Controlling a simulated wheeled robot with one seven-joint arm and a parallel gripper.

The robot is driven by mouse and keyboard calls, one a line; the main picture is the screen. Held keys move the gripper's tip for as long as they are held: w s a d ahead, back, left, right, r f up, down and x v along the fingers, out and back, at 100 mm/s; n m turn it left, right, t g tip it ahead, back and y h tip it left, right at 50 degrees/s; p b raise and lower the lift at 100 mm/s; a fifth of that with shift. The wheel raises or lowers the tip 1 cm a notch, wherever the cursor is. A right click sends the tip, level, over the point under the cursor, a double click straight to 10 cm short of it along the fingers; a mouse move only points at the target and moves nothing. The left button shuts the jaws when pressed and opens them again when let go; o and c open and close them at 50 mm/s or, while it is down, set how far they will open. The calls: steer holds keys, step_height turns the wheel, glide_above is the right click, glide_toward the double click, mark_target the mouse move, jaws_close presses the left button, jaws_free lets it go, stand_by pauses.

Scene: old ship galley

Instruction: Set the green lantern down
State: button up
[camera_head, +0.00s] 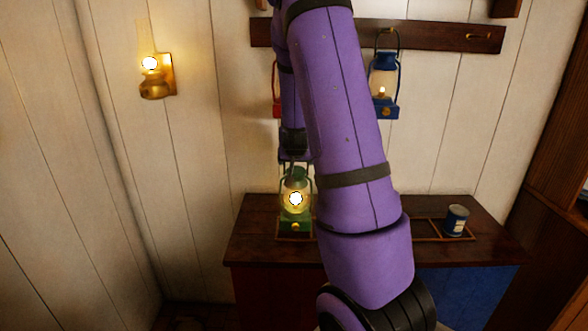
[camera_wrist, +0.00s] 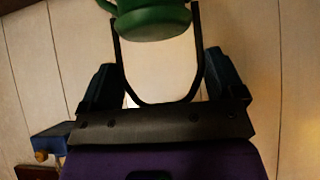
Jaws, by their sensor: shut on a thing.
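In the wrist view, the handle loop runs between the fingers of my gripper (camera_wrist: 160,88), and the green top of the lantern (camera_wrist: 152,22) shows at the upper edge. My arm hides the middle of the counter.
A blue lantern (camera_head: 385,85) hangs from the wall rail (camera_head: 440,36). A red lantern (camera_head: 276,90) is mostly hidden by my arm. A brass wall lamp (camera_head: 153,85) glows at left.

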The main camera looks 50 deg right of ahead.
mark_target(294, 169)
steer(key=shift+w, duration=0.6)
steer(key=shift+s+f, duration=0.1)
steer(key=shift+f, duration=1.75)
steer(key=o, duration=1.6)
steer(key=shift+s+a+r, duration=0.15)
steer(key=shift+r, duration=0.2)
steer(key=shift+v, duration=5.65)
